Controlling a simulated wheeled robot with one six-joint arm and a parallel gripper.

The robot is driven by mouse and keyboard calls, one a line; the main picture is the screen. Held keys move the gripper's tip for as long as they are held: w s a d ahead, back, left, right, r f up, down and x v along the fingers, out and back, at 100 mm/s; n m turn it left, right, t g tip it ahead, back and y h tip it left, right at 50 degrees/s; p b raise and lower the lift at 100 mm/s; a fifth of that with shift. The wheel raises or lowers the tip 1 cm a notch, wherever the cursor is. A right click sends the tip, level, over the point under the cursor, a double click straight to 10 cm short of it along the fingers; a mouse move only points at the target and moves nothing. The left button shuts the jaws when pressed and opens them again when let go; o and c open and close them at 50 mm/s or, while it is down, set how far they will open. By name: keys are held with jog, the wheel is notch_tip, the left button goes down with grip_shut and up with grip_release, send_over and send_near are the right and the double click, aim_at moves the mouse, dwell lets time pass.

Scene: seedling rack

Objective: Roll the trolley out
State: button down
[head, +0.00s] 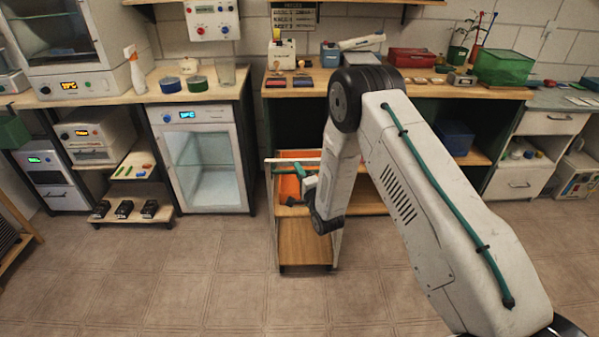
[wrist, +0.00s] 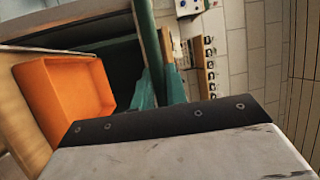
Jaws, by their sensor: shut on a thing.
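The trolley (head: 305,243) stands under the right-hand workbench, its lower wooden shelf reaching out over the floor. A pale handle bar (head: 283,160) runs across its top. An orange tray (head: 288,187) sits on its upper level, partly hidden by my arm; the tray also shows in the wrist view (wrist: 65,95). My gripper (head: 309,181), with green fingers, is at the trolley's front, by the handle. It is shut on the handle, though the contact itself is mostly hidden. In the wrist view the green fingers (wrist: 158,75) stand just right of the orange tray.
A glass-door cabinet (head: 205,160) stands left of the trolley. A low shelf with several black items (head: 123,209) is further left. The workbench (head: 290,88) spans above the trolley. The tiled floor (head: 190,280) in front is clear.

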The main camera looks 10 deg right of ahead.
jog(key=c, duration=1.4)
grip_release()
jog(key=v, duration=0.8)
jog(key=shift+w, duration=0.1)
